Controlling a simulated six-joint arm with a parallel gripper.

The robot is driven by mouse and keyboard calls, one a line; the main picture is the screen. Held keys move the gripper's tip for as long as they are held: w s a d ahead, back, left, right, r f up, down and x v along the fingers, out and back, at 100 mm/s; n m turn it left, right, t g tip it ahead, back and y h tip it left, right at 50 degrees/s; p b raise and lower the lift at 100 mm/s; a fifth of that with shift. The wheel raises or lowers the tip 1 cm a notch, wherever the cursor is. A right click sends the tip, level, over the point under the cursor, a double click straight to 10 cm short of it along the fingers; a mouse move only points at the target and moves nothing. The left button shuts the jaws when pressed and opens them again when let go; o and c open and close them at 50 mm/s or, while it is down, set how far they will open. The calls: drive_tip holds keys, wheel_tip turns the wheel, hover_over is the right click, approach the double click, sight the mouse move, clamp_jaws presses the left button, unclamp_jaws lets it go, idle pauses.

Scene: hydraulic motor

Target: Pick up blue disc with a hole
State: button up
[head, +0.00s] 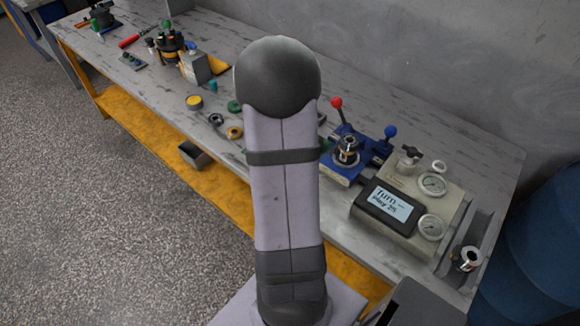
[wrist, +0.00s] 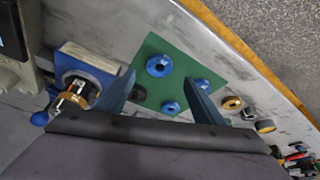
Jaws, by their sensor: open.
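In the wrist view a green mat (wrist: 152,46) lies on the grey bench. Three blue round parts show on it: a blue disc with a hole (wrist: 159,66), a second blue disc (wrist: 170,108) nearer my gripper, and a third (wrist: 203,85) at the right, partly behind a finger. The height above the mat is hard to tell. In the head view my arm hides the mat and gripper.
A blue fixture (head: 345,163) with red and blue knobs holds a metal part, left of the mat in the wrist view. A gauge panel with a display (head: 391,205) stands beside it. A brass ring (wrist: 232,102) and nut (wrist: 250,114) lie right of the mat, near the bench edge.

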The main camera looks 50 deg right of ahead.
drive_tip(key=shift+b+x, duration=0.65)
drive_tip(key=shift+x, duration=2.8)
drive_tip(key=shift+s, duration=0.1)
drive_tip(key=shift+a, duration=0.1)
drive_tip(key=c, duration=1.3)
